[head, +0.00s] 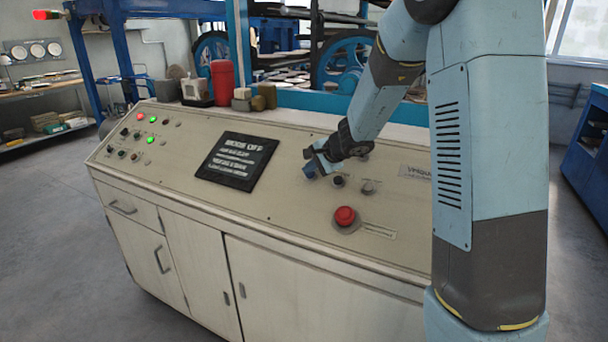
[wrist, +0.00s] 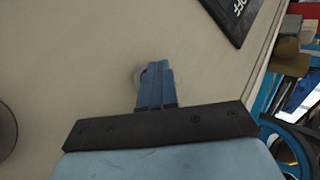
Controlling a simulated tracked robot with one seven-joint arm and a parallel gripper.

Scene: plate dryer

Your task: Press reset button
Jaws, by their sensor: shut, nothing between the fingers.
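My gripper (head: 309,170) is shut and empty, its blue fingers pressed together, low over the sloping top of the beige control panel (head: 290,208). In the wrist view the closed fingers (wrist: 155,72) partly cover a small round grey-rimmed control (wrist: 138,78) on the panel. I cannot tell whether the fingertips touch it. A dark knob (head: 338,180) and a grey knob (head: 368,187) sit just right of my gripper. A large red mushroom button (head: 345,216) is nearer the front. No label legibly says reset, so I cannot tell which control is the reset button.
A black sign plate (head: 236,160) lies left of my gripper. Lit red and green lamps (head: 150,140) and small knobs are at the panel's far left. A red canister (head: 222,82) and several small pots (head: 266,95) stand along the back edge. Blue machinery (head: 345,60) stands behind.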

